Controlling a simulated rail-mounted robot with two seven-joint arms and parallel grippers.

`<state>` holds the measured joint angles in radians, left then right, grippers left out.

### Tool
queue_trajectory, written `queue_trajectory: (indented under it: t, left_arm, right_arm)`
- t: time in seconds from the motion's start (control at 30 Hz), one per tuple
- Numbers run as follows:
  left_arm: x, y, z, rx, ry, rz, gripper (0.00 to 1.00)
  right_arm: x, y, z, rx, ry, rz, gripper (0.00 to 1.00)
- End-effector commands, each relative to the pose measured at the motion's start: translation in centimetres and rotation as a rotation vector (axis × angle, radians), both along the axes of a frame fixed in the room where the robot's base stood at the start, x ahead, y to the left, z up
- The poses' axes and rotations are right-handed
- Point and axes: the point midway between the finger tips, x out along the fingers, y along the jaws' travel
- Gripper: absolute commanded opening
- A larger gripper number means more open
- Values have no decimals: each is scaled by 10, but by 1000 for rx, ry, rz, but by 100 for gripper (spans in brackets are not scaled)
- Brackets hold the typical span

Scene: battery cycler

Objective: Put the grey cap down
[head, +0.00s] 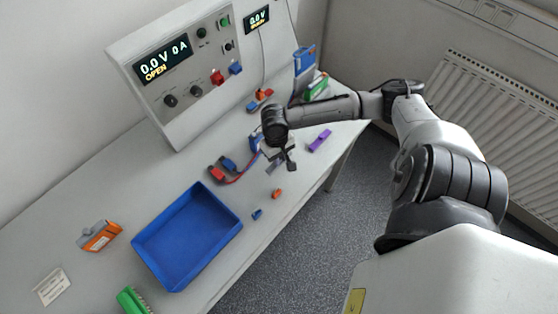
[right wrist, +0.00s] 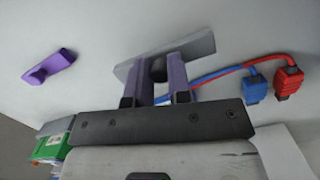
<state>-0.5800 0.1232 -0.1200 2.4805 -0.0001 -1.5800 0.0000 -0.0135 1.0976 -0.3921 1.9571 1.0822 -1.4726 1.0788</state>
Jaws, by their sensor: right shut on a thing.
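My right gripper (head: 279,158) is above the white bench, right of its middle in the head view. It is shut on the grey cap (head: 272,164), a flat grey bar. In the right wrist view the grey cap (right wrist: 200,46) lies crosswise at the fingertips, with its dark round knob between the two fingers (right wrist: 160,80). Whether the cap touches the bench is hard to tell. My left gripper is not in view.
A purple cap (head: 320,140) lies close by on the right. Red and blue connectors (head: 217,173) with leads lie to the left. A blue tray (head: 233,233) stands nearer, with small orange (head: 277,193) and blue (head: 257,214) pieces beside it. The cycler (head: 190,115) stands behind.

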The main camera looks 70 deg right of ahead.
Motion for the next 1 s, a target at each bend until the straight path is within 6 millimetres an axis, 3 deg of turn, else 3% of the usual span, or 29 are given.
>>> queue_trajectory:
  t: [0.2, 0.6, 0.63, 0.87, 1.0]
  left_arm:
    - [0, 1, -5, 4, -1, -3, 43]
    - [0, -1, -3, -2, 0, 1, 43]
    - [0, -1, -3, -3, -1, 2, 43]
    - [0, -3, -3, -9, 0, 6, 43]
    - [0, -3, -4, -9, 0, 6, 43]
  right_arm:
    - [-1, 0, -28, 1, 1, 0, 0]
    - [-1, 0, -31, 0, 0, 0, 0]
    - [0, 0, -31, -1, -1, 0, 20]
    - [0, 0, -31, -1, -1, 0, 42]
    - [0, 0, -31, -1, -1, 0, 44]
